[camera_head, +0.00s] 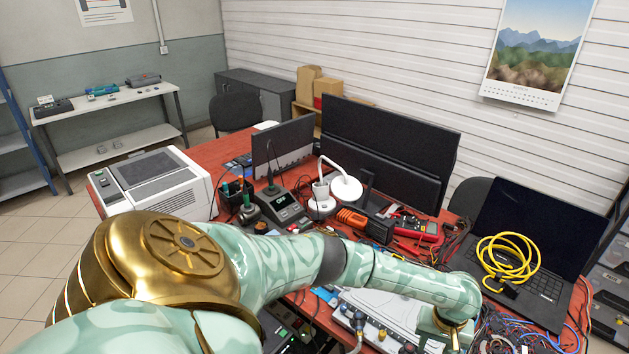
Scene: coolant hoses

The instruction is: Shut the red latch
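I cannot make out the red latch in the head view. A white panel or case (379,312) lies on the red table at the bottom centre, with several dark and brass fittings along its near edge. My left arm crosses the picture from the lower left, and its wrist end (452,314) hangs over the right side of this panel. The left gripper's fingers do not show clearly; the lower frame edge cuts off that area. The arm hides part of the table. My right gripper is not in view.
A white printer-like machine (158,184), monitors (383,150), a lamp (343,186) and a red multimeter (416,226) crowd the table. A laptop (534,232) with a yellow cable coil (508,257) stands at the right. Loose wires (520,326) lie beside my wrist. Little table is clear.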

